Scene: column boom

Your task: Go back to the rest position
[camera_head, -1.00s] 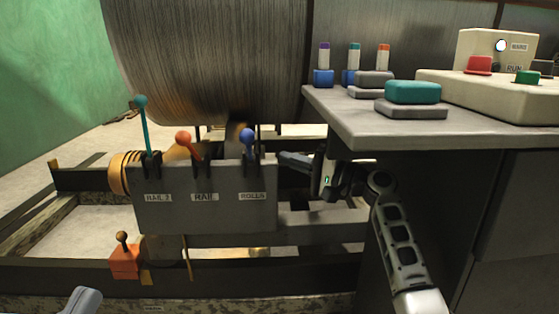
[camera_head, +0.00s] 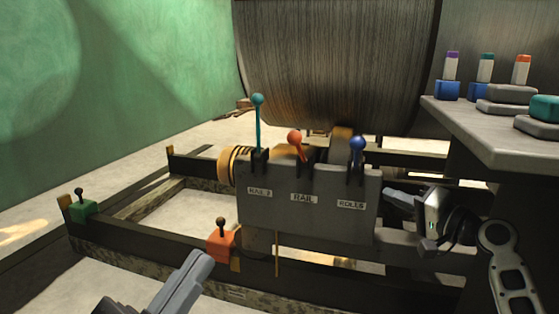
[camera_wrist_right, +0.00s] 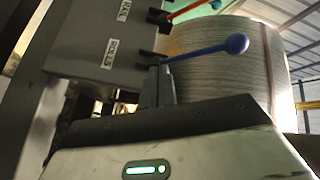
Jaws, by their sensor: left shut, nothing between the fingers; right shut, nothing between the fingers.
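My left gripper (camera_head: 202,262) comes in at the bottom of the head view, shut and empty, in front of the dark frame beam. My right gripper (camera_head: 390,196) is shut and empty, close to the right edge of the grey lever panel (camera_head: 335,222). I cannot tell whether it touches the panel. In the right wrist view its fingers (camera_wrist_right: 158,88) point up below the blue lever (camera_wrist_right: 235,44). On the panel a teal lever (camera_head: 258,125) stands tall, and a red lever (camera_head: 296,140) and the blue lever are shorter.
A large ribbed drum (camera_head: 335,70) stands behind the panel. A grey desk (camera_head: 480,135) with buttons and markers overhangs near my right arm. An orange box (camera_head: 220,246) and a green box (camera_head: 83,210) with small levers sit on the frame. Open floor lies left.

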